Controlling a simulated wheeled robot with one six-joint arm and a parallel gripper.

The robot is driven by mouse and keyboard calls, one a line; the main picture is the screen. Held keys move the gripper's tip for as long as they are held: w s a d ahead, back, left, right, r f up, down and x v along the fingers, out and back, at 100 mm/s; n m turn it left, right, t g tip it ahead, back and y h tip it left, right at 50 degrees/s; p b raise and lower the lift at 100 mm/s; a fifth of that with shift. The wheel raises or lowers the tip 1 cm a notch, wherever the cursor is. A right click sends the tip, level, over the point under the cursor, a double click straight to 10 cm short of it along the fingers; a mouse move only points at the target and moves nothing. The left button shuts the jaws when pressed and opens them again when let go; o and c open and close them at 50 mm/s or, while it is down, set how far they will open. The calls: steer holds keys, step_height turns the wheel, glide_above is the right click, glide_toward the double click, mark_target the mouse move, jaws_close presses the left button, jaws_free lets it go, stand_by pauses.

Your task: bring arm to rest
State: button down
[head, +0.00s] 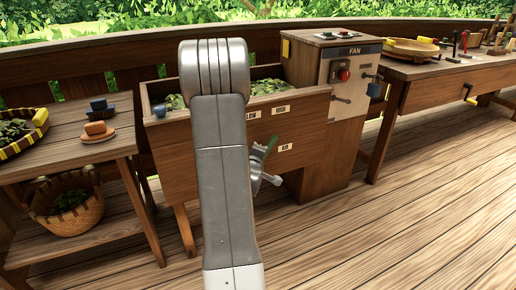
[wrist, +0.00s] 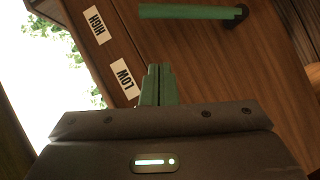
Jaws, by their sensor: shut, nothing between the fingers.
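My gripper (wrist: 159,70) shows in the wrist view with its two green fingers shut together and empty. It is in front of a brown wooden panel (wrist: 190,60) that has HIGH and LOW labels. A green bar handle (wrist: 188,12) with a dark end lies beyond the fingertips, apart from them in the picture. In the head view my grey arm stands upright in the middle and hides part of the wooden trough (head: 308,118). A small grey and green part shows just right of the arm, and I cannot tell how much of it is my gripper.
The fan cabinet (head: 338,70) with a red knob stands right of the trough. A long bench (head: 430,70) with a tray and tools is at the far right. At left, a side table (head: 60,150) holds a tray and small blocks, above a leafy basket (head: 68,208). The right deck (head: 420,210) is clear.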

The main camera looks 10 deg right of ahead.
steer(key=shift+s+a+r, duration=0.1)
steer(key=shift+s+r, duration=0.1)
steer(key=shift+s, duration=0.4)
